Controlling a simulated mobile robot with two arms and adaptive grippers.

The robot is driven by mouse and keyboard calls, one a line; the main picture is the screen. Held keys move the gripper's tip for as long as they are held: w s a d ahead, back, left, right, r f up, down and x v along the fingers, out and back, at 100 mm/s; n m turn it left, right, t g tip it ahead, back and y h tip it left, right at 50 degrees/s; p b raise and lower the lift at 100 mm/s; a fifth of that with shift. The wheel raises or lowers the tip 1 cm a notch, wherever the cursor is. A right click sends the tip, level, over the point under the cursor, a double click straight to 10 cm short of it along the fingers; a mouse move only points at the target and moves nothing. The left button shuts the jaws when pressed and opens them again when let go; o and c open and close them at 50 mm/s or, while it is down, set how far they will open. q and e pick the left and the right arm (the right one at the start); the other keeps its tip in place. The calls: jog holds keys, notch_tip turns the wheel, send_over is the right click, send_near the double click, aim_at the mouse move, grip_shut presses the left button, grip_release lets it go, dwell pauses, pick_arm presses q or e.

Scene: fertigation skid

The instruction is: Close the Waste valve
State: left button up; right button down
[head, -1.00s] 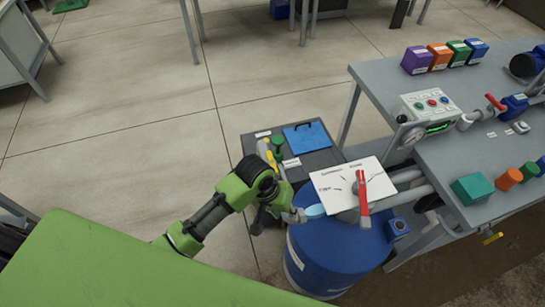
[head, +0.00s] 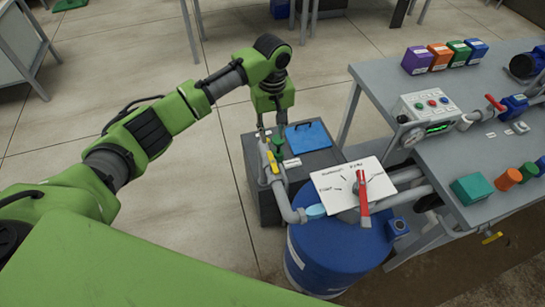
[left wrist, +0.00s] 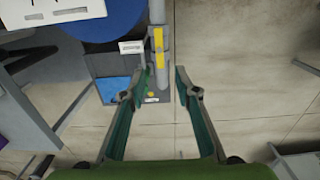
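A valve with a yellow handle (head: 271,161) sits on a grey pipe beside the blue drum. The handle lies along the pipe, and it also shows in the left wrist view (left wrist: 159,47). A small white label (head: 292,162) stands beside it; its text is too small to read, so I cannot confirm it says Waste. My left gripper (head: 272,128) points down just beyond the handle, above the dark grey box. In the left wrist view its fingers (left wrist: 163,72) are apart with nothing between them. My right gripper is not in view.
A red lever (head: 362,198) stands over a white sign (head: 335,188) above the blue drum (head: 330,260). A workbench (head: 470,165) stands right. Floor is open left.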

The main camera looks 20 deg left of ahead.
aim_at(273, 161)
pick_arm(q)
notch_tip(273, 161, down, 13)
jog(key=shift+r+p, duration=0.1)
jog(key=shift+p, duration=0.6)
grip_shut()
